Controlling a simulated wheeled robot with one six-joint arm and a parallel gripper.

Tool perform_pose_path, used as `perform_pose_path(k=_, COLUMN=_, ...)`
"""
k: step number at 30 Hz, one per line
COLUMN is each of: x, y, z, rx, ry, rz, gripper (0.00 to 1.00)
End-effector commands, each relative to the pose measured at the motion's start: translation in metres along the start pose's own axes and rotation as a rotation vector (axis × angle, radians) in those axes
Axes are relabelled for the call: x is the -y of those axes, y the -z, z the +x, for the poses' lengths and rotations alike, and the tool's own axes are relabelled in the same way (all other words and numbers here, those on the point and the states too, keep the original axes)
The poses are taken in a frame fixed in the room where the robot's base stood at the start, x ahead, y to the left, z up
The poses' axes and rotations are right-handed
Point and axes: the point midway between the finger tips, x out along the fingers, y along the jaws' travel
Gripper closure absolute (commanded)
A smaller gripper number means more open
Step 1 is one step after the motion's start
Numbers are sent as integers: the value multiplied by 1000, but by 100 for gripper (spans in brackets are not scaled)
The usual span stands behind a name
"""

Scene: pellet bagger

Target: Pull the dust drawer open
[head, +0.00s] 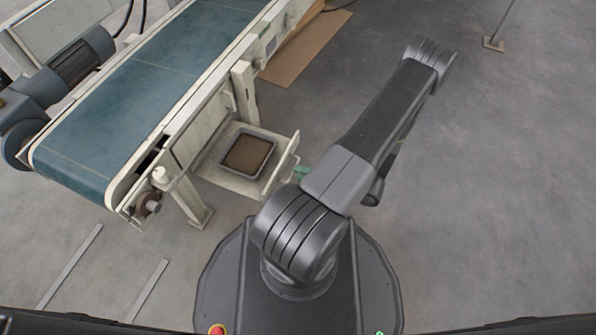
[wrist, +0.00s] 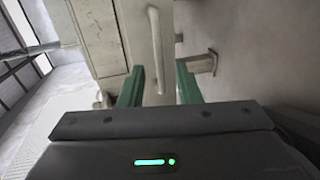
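The dust drawer (head: 228,180) stands pulled out from under the conveyor in the head view. A grey tray of brown dust (head: 247,153) sits in it. In the wrist view, the pale upright bar handle (wrist: 155,40) stands on a cream panel (wrist: 100,35). My gripper (wrist: 159,66) is open, with its two green fingers apart on either side of the handle's lower part in the picture. I see gaps between the bar and both fingers. In the head view only a bit of green finger (head: 302,172) shows beside the drawer front; my arm hides the rest.
The conveyor with its blue belt (head: 130,85) runs above and left of the drawer. A conveyor leg (head: 190,202) stands left of the drawer. A brown board (head: 305,48) lies on the floor behind.

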Motion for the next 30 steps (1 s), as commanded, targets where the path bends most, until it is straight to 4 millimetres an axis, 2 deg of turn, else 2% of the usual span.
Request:
perform_pose_path(k=9, x=-3, y=-1, z=-67, rx=6, ry=1, rz=-1, gripper=70)
perform_pose_path(k=15, x=-2, y=-1, z=-99, rx=4, ry=0, rz=-1, gripper=70)
perform_pose_path(k=21, x=0, y=0, z=-112, rx=1, ry=1, rz=0, gripper=70)
perform_pose_path(k=30, x=0, y=0, z=-113, rx=0, ry=1, rz=0, gripper=70)
